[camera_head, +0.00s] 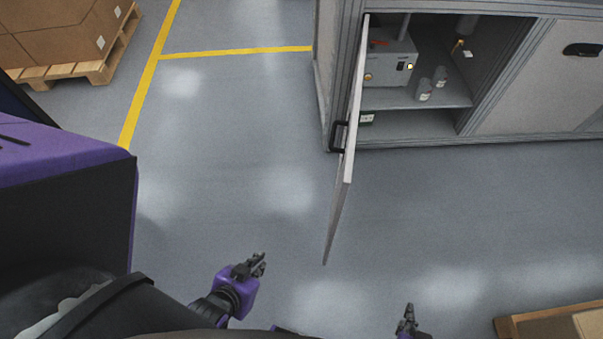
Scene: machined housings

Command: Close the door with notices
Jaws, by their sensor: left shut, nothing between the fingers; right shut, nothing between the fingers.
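The cabinet door (346,170) stands wide open at the left side of the cabinet opening, swung out toward me and seen nearly edge-on. A black handle (340,136) shows on it. Any notices on its face cannot be made out from this angle. My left gripper (258,262) is shut and empty, below and to the left of the door's near end, apart from it. My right gripper (407,312) is shut and empty near the bottom edge, to the right of the door and apart from it.
The open cabinet holds a grey box unit (390,68) and two small canisters (424,90). A closed panel (545,80) is at right. A pallet with cartons (60,40) is at upper left, a wooden edge (540,316) at lower right. Grey floor (460,220) is clear.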

